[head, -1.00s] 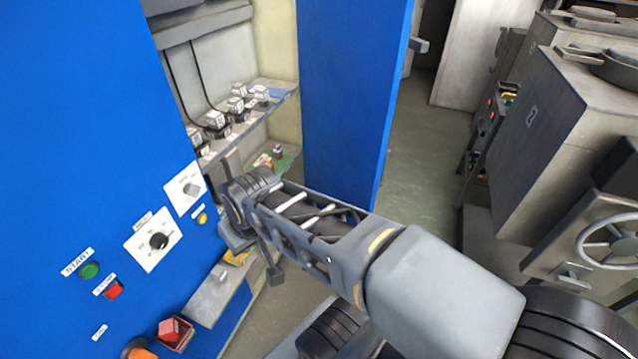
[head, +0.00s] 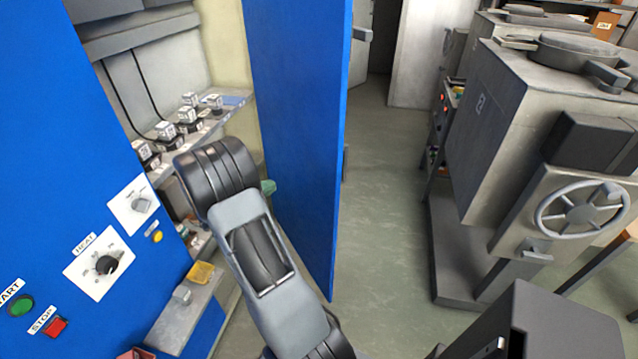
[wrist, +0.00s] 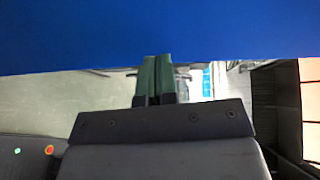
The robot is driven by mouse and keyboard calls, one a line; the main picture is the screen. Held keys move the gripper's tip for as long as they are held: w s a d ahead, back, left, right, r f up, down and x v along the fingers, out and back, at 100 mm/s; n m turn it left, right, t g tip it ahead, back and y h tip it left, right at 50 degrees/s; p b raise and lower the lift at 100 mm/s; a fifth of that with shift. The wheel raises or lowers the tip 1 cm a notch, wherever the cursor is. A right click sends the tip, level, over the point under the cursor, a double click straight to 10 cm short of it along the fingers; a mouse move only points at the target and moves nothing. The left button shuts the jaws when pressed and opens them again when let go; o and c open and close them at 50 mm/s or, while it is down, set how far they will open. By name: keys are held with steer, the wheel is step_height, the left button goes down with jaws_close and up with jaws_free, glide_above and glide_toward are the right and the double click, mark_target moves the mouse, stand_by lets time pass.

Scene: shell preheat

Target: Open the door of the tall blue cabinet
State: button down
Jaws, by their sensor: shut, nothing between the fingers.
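The tall blue cabinet (head: 55,130) fills the left of the head view. Its blue door (head: 300,130) stands swung out, with the shelves inside exposed. A grey fitting (head: 361,34) shows past the door's far edge. My arm bends in front of the opening, and my gripper is not clearly visible in the head view, hidden by the wrist links. In the wrist view my gripper (wrist: 157,78) has its two green fingers shut together and empty. A broad blue surface (wrist: 150,30) lies just beyond the fingertips; I cannot tell whether they touch it.
Several small labelled blocks (head: 180,122) sit on the cabinet shelf. The front panel carries a heat dial (head: 107,264) and a red stop button (head: 54,327). A grey machine with a handwheel (head: 583,208) stands at right. Clear floor (head: 385,230) lies between door and machine.

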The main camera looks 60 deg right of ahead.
mark_target(326, 177)
steer(key=s+d+m+g+p, duration=0.1)
steer(key=s+d, duration=0.2)
steer(key=s+d+f+m+g+p, duration=0.1)
steer(key=s+d, duration=0.2)
steer(key=d, duration=0.1)
steer(key=s+d+g+p, duration=0.1)
steer(key=s+d+g, duration=0.1)
steer(key=s+d, duration=0.1)
steer(key=shift+s+d+f+m+y, duration=0.15)
steer(key=shift+d+m, duration=0.05)
steer(key=shift+d, duration=0.2)
steer(key=shift+s+d+f+m+y, duration=0.1)
steer(key=shift+s+d+m+y, duration=0.1)
steer(key=shift+d, duration=0.15)
steer(key=shift+s+d+f, duration=0.1)
steer(key=shift+s+d, duration=0.1)
steer(key=shift+d, duration=0.2)
